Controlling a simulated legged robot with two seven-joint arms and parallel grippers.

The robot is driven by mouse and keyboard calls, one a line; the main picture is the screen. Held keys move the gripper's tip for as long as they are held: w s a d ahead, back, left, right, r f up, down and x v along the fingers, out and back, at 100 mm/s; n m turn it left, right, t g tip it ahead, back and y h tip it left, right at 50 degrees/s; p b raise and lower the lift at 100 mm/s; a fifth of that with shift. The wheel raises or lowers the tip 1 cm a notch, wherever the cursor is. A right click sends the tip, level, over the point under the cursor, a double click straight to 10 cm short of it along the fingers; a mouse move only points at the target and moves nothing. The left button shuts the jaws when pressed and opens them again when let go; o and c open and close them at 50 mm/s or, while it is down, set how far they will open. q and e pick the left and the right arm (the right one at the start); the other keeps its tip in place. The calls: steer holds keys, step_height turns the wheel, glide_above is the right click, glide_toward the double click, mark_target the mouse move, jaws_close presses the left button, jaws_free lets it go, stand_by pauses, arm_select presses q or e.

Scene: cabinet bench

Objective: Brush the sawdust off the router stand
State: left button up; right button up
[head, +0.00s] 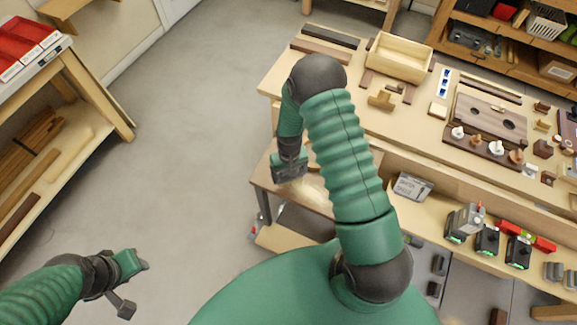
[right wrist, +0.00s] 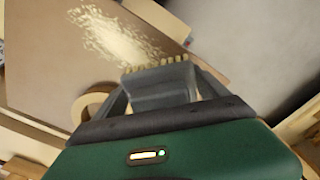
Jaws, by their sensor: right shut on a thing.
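The router stand (head: 263,183) is a low tan surface at the front left of the bench, partly hidden by my right arm. Pale sawdust (head: 315,188) lies on it; in the right wrist view the sawdust (right wrist: 120,38) is a scattered patch on the brown top. My right gripper (head: 289,172) is over the stand, shut on a grey brush (right wrist: 160,88) with tan bristles. The bristles are beside the near end of the patch; I cannot tell whether they touch the top. My left gripper (head: 134,284) is open and empty over the floor at lower left.
A tan ring-shaped piece (right wrist: 90,104) lies left of the brush. The workbench (head: 420,127) behind carries a wooden box (head: 398,58) and several tools. A lower shelf at right holds several power tools (head: 487,240). Open floor (head: 190,130) lies to the left.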

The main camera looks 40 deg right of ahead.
steer(key=shift+w+d+r+p, duration=0.1)
steer(key=shift+d+r+p, duration=0.15)
steer(key=shift+r+p, duration=0.5)
steer(key=shift+w+r, duration=0.1)
steer(key=shift+r, duration=0.4)
steer(key=shift+a+r+p, duration=0.2)
steer(key=shift+r+p, duration=0.2)
steer(key=shift+r, duration=0.1)
steer(key=shift+a+r, duration=0.1)
steer(key=shift+a, duration=0.05)
steer(key=shift+d, duration=0.2)
steer(key=shift+d, duration=0.1)
